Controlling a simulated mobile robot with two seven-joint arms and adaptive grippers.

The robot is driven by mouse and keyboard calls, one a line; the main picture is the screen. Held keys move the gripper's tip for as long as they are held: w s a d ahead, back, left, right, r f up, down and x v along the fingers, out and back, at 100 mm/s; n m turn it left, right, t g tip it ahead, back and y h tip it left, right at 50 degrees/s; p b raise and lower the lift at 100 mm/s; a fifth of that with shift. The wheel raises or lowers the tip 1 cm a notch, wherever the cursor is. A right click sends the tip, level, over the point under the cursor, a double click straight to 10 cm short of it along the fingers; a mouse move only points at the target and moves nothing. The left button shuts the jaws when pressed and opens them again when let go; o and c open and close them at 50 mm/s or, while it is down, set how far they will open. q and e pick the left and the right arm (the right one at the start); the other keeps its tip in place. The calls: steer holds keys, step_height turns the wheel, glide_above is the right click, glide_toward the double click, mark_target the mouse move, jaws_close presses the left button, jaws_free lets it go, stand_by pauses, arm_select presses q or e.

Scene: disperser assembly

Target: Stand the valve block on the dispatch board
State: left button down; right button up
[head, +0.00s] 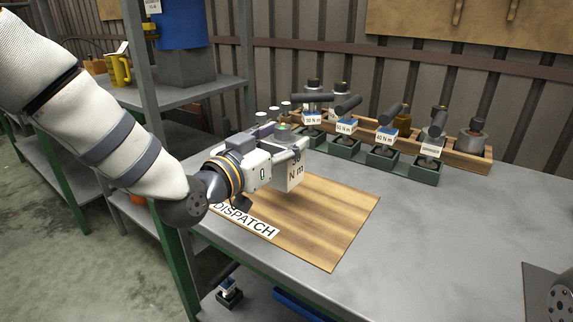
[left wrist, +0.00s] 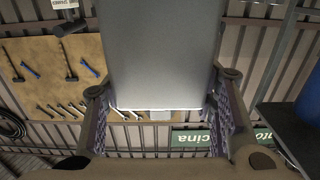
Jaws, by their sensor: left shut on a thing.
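The dispatch board (head: 335,225) is a flat wooden panel on the grey bench, with a white DISPATCH label on its front left edge. My left gripper (head: 284,152) reaches in from the left over the back part of the board. In the left wrist view the block (left wrist: 165,50) is a plain grey face between my two fingers (left wrist: 160,115). The gripper hides part of the block, and I cannot tell whether its bottom touches the board. My right gripper is not in view.
A row of green holders (head: 385,158) with T-handled tools and torque labels stands behind the board, before a wooden rack (head: 455,155). A shelf post (head: 140,60) rises at the left. The bench right of the board is clear up to a dark plate (head: 545,290).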

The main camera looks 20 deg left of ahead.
arm_select(q)
steer(key=shift+w+f, duration=0.4)
steer(key=shift+w, duration=0.2)
steer(key=f, duration=0.2)
steer(key=f+b, duration=0.1)
steer(key=f, duration=0.1)
steer(key=shift+w, duration=0.35)
steer(key=shift+r, duration=0.2)
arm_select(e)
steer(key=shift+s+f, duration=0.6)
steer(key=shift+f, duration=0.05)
arm_select(q)
steer(key=shift+f, duration=0.1)
steer(key=c, duration=0.7)
jaws_free()
steer(key=shift+s+f, duration=0.1)
steer(key=shift+f, duration=0.1)
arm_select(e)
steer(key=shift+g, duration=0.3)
